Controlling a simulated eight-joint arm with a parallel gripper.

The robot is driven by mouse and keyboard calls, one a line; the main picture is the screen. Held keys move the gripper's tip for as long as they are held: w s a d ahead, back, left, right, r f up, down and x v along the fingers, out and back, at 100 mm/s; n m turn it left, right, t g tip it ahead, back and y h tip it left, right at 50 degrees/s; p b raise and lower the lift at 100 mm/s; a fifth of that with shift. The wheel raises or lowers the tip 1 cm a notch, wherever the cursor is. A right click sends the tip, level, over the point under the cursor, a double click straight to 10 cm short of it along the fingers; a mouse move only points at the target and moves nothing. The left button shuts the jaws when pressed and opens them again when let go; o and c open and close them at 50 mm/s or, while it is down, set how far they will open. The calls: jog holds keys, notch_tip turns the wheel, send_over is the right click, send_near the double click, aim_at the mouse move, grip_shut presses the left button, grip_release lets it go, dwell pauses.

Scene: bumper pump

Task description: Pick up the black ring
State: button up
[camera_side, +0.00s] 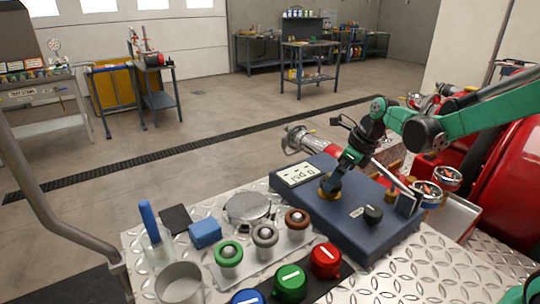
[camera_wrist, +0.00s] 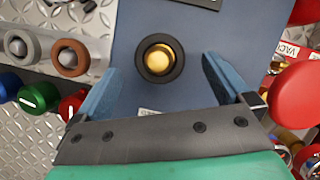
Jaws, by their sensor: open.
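The black ring (camera_wrist: 178,73) sits around a brass fitting (camera_wrist: 158,60) on top of the blue box (camera_wrist: 140,25) in the wrist view. In the side view my gripper (camera_side: 332,184) points down over this spot, and its fingers hide most of the ring; some brass (camera_side: 324,193) shows beside them. In the wrist view my gripper (camera_wrist: 160,67) is open, with one blue finger on each side of the ring and clear gaps between. How far the fingertips are above the box top is hard to tell.
The blue box carries a display (camera_side: 299,174) and a black knob (camera_side: 373,214). Left of it stand a brown ring (camera_side: 297,218), a grey ring (camera_side: 265,235) and a green ring (camera_side: 228,252) on posts. Gauges (camera_side: 446,178) and a red tank (camera_side: 505,185) are at right.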

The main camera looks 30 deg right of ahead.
jog(key=shift+x, duration=0.8)
jog(key=c, duration=1)
jog(key=shift+r, duration=0.2)
notch_tip(320, 180, up, 20)
jog(key=shift+f, duration=0.15)
jog(key=shift+a, duration=0.1)
